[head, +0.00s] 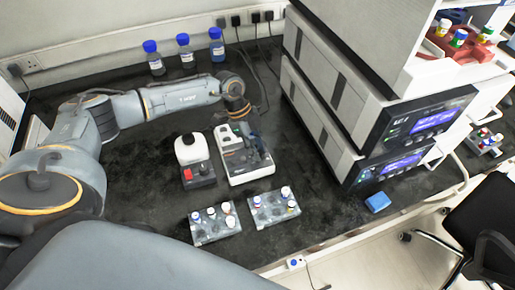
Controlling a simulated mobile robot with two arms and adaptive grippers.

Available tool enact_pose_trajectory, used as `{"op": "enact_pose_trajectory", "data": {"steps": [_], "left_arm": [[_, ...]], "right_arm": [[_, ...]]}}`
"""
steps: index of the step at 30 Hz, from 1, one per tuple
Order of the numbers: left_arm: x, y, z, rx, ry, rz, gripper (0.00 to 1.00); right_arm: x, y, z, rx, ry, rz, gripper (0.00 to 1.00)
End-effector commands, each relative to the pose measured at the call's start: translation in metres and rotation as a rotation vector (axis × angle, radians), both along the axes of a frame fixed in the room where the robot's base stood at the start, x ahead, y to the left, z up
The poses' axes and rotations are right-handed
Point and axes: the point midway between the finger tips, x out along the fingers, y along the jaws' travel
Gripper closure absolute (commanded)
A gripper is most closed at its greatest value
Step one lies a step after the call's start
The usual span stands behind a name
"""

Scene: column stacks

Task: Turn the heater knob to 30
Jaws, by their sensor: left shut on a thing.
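The heater (238,166) is a white and dark bench device in the middle of the black bench. My left arm reaches in from the left and bends down over it. My left gripper (260,158) is dark and points down at the heater's right side. It is shut on the heater knob, which the fingers hide. The knob's setting and any scale cannot be read from here. My right gripper is not in view.
A white device with a red switch (188,173) stands just left of the heater. Two vial racks (205,236) (262,217) are in front. Blue-capped bottles (184,52) stand behind. Stacked instruments (335,100) rise at right. A blue item (378,202) lies near the front edge.

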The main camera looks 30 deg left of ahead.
Motion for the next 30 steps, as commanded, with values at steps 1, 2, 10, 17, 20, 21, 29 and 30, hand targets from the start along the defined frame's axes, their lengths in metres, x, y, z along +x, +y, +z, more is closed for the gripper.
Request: {"op": "enact_pose_trajectory", "data": {"steps": [1, 2, 10, 17, 20, 21, 29, 30], "left_arm": [[0.001, -0.001, 0.000, -0.001, -0.001, -0.030, 1.00], [0.001, 0.000, 0.000, -0.001, 0.000, -0.051, 1.00], [0.003, -0.001, 0.000, -0.001, -0.002, -0.292, 1.00], [0.004, -0.002, -0.001, 0.000, -0.001, -0.509, 1.00], [0.005, -0.002, -0.001, 0.000, -0.002, -0.599, 1.00], [0.005, -0.002, -0.001, 0.000, -0.001, -0.633, 1.00], [0.006, -0.002, -0.001, 0.001, -0.003, -0.814, 1.00], [0.006, -0.002, 0.000, 0.001, -0.002, -0.834, 1.00]], "right_arm": [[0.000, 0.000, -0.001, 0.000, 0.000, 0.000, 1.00], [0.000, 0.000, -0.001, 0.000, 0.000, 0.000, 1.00], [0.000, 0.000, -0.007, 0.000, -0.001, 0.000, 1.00], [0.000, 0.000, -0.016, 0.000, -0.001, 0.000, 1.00], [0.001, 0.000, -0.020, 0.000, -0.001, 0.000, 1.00], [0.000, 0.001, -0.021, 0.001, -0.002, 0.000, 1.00], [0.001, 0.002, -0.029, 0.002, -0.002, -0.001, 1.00], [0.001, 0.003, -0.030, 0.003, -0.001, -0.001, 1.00]]}}
